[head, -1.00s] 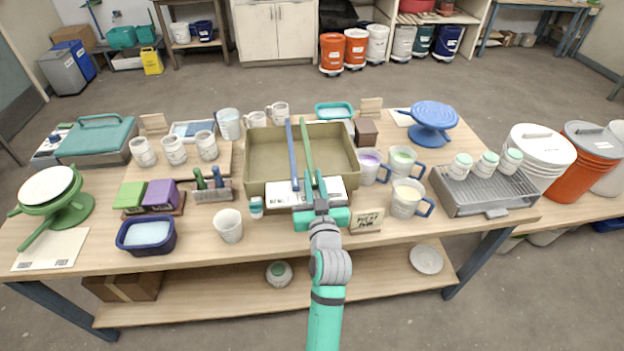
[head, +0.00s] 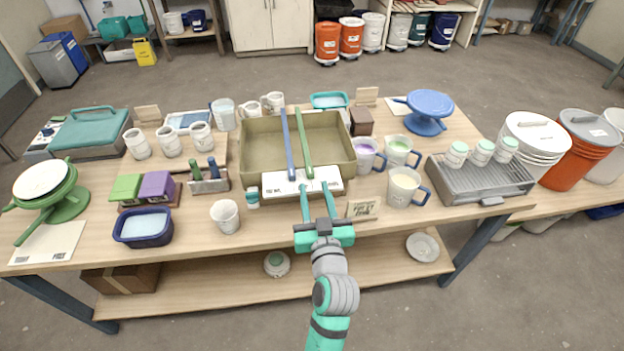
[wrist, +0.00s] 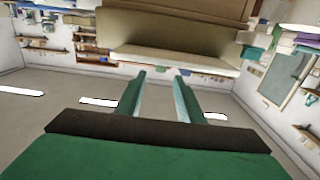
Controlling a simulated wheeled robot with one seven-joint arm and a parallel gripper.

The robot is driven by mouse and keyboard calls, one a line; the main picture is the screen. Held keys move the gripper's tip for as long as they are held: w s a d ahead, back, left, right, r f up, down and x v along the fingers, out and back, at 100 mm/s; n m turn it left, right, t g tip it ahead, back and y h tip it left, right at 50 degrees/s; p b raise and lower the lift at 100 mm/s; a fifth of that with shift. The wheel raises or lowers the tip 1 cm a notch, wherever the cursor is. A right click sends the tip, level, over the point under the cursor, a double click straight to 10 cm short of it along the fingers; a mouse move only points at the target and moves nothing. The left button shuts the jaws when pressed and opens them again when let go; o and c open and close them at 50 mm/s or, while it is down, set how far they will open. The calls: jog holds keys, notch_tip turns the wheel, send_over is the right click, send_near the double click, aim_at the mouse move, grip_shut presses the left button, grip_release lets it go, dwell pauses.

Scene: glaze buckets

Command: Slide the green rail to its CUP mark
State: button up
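The green rail (head: 303,140) lies front to back across the olive basin (head: 256,172), just right of the blue rail (head: 287,140). Both rails' near ends reach the white strip (head: 278,184) on the basin's front. The strip bears dark lettering, partly covered by my fingers and too small to read, so I cannot tell which mark the green rail stands at. My gripper (head: 316,187) is open and empty at the front of the strip, near the green rail's front end. In the wrist view my fingers (wrist: 158,77) are apart with nothing between them.
Mugs of glaze (head: 404,187) stand right of the basin, with a small sign (head: 363,208) in front. A white cup (head: 225,215) and a small jar (head: 253,197) stand left. A brush holder (head: 209,184) is farther left. The table's front edge is clear below my gripper.

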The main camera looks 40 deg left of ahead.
jog(key=shift+v, duration=1.25)
jog(key=s+d+f+m+t+h, duration=0.1)
jog(key=s+d+f+m+h, duration=0.35)
jog(key=d+f, duration=0.3)
jog(key=s+d+f+m+t+h, duration=0.2)
jog(key=s+d+f+m+h, duration=0.25)
jog(key=d, duration=0.45)
jog(key=s+d+f+h, duration=0.1)
jog(key=s+d+h, duration=0.1)
jog(key=s+d, duration=0.4)
jog(key=s+d+f+h, duration=0.1)
jog(key=s+d, duration=0.5)
jog(key=s, duration=0.7)
jog(key=shift+s+h, duration=0.15)
jog(key=shift+h, duration=0.25)
